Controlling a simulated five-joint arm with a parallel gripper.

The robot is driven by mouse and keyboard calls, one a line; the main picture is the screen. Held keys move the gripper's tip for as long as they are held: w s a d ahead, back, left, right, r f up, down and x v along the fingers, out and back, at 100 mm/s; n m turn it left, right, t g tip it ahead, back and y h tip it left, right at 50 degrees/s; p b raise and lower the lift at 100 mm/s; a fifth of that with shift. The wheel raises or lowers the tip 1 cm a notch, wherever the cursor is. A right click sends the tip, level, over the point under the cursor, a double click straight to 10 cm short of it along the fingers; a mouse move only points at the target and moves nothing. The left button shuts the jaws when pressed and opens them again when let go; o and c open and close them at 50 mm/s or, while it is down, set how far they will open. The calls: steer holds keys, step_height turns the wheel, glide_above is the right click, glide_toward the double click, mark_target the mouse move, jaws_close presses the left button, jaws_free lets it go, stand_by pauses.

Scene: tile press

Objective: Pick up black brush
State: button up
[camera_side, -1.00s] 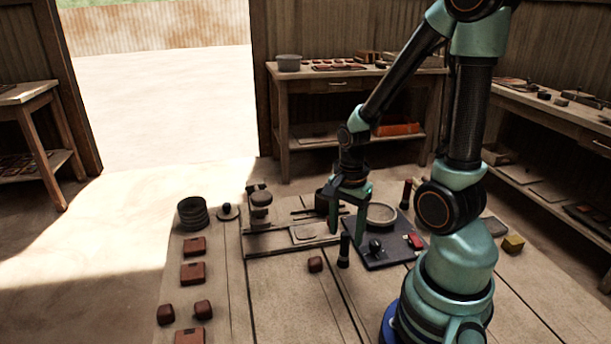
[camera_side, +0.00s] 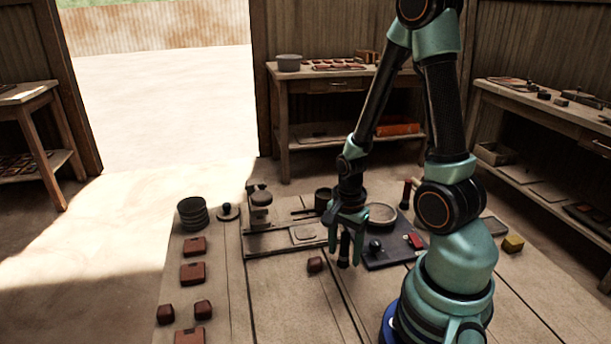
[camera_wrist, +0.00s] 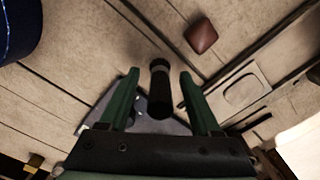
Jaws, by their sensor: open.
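The black brush (camera_side: 343,263) is a dark upright cylinder with a paler band, on the table at the left edge of a dark mat. In the wrist view the black brush (camera_wrist: 160,98) lies between the two green fingers, with a gap visible on each side. My gripper (camera_side: 345,256) is open and points down over the brush, its fingers hiding much of it in the side view. In the wrist view my gripper (camera_wrist: 159,76) holds nothing.
A reddish-brown clay lump (camera_side: 315,264) sits close by on the left. The dark mat (camera_side: 385,261) to the right bears a round pale dish (camera_side: 381,214) and a red block (camera_side: 416,240). A press (camera_side: 260,208) stands behind left.

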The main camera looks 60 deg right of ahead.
jaws_close()
steer(key=shift+r, duration=0.2)
step_height(320, 180, up, 20)
steer(key=shift+f, duration=0.15)
stand_by(0.5)
